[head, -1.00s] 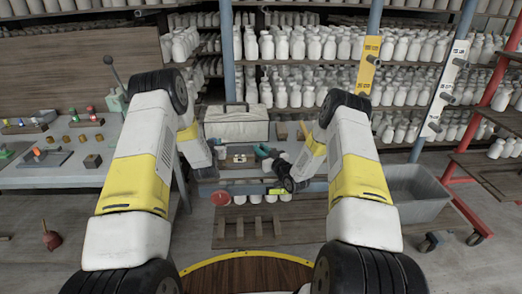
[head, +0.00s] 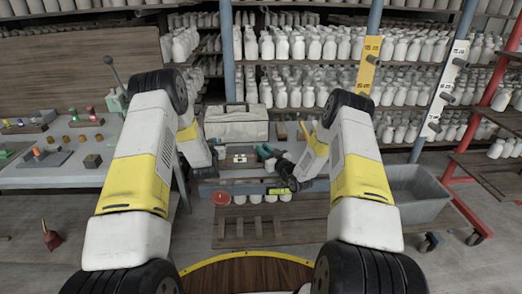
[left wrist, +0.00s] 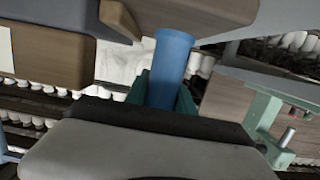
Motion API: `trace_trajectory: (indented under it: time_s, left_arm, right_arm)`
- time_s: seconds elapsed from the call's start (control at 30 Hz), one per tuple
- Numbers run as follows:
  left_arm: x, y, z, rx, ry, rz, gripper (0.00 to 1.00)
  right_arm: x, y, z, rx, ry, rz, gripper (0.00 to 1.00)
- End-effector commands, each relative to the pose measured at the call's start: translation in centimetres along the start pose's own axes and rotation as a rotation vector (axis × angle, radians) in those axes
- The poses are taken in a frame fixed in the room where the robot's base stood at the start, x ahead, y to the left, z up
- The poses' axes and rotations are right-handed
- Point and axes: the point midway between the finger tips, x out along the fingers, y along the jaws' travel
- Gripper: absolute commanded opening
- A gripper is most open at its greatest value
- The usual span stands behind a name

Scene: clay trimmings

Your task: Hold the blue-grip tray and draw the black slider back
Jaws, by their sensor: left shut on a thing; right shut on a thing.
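The tray (head: 240,170) is a small greyish unit on the work table in the head view, with a pale wooden piece on it. Its blue grip (left wrist: 172,60) shows in the left wrist view as an upright-looking blue cylinder. My left gripper (left wrist: 165,92) has green fingers on both sides of this grip and is shut on it. In the head view the left hand is mostly hidden by my arm. My right gripper (head: 267,153), with teal fingers, is shut at the right of the tray. The black slider is too small and covered there to make out clearly.
A grey-white box (head: 236,124) stands behind the tray. A red disc (head: 221,198) and a yellow-green piece (head: 279,191) are at the table's front. A grey bin (head: 417,190) stands at the right. Shelves of white bottles fill the back.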

Motion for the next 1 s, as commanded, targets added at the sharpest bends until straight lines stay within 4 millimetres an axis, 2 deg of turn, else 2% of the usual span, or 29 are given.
trace_trajectory:
  time_s: [0.03, 0.13, 0.43, 0.47, 0.57, 0.87, 1.0]
  left_arm:
    - [-0.1, -0.1, 0.3, 0.001, -0.006, -0.001, 0.0]
    - [-0.1, -0.1, 0.3, 0.001, -0.006, -0.001, 0.0]
    - [-0.1, -0.2, 0.3, 0.0, -0.005, -0.004, 0.0]
    - [0.0, -0.2, 0.2, 0.0, -0.005, -0.004, 0.0]
    - [0.0, -0.3, 0.2, 0.0, -0.005, -0.005, 0.0]
    - [0.0, -0.2, 0.2, 0.0, -0.004, -0.004, 0.0]
    - [0.0, -0.2, 0.2, 0.001, -0.004, -0.003, 0.0]
  right_arm:
    - [-0.6, 1.3, 0.0, -0.004, 0.0, 0.009, 0.0]
    - [-1.3, 2.8, 0.0, -0.003, 0.0, 0.01, 0.0]
    - [-1.6, 3.2, 0.0, -0.003, -0.001, 0.008, 0.0]
    - [-1.6, 3.2, 0.0, -0.003, -0.001, 0.009, 0.23]
    - [-1.6, 3.1, 0.0, -0.003, -0.001, 0.008, 0.41]
    - [-1.6, 3.0, 0.0, -0.002, -0.001, 0.005, 0.41]
    - [-2.6, 3.0, 0.0, -0.001, -0.001, 0.006, 0.41]
